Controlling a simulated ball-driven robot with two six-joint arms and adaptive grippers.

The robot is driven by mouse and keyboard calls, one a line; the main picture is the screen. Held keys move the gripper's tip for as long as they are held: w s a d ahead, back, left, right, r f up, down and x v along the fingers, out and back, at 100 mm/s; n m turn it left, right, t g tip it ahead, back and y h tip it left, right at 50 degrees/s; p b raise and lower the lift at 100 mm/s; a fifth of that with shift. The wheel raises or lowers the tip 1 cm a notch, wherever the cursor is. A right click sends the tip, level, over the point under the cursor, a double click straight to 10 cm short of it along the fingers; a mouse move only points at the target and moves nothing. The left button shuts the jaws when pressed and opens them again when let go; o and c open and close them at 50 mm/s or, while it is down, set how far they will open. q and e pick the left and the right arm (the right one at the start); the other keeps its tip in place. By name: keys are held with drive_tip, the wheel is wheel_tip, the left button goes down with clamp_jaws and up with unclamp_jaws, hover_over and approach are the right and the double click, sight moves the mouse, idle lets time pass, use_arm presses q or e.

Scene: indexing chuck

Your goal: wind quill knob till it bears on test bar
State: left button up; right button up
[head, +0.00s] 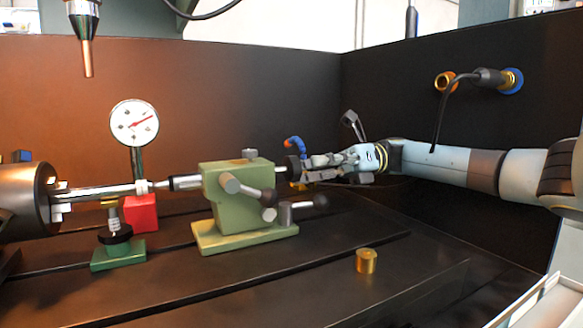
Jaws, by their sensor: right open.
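The green tailstock (228,212) stands mid-bed. Its quill (186,183) points left at the test bar (100,191), which is held in the dark chuck (22,200). The quill tip is very close to the bar's right end; I cannot tell if they touch. The dark quill knob (292,168) is at the tailstock's right end, partly hidden by my right gripper (306,168). That gripper comes in from the right and is open, with its fingers at the knob. I cannot tell whether they touch it. My left gripper is not in view.
A dial gauge (134,122) on a red base (141,212) stands behind the bar. A green-based support (118,253) is below it. Clamp levers (262,193) stick out from the tailstock. A brass cylinder (367,262) stands on the bed. A blue-orange nozzle (296,146) is behind my fingers.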

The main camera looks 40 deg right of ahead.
sight(293, 169)
drive_tip(key=shift+x, duration=1.95)
drive_tip(key=shift+c, duration=0.2)
drive_tip(key=c, duration=1.2)
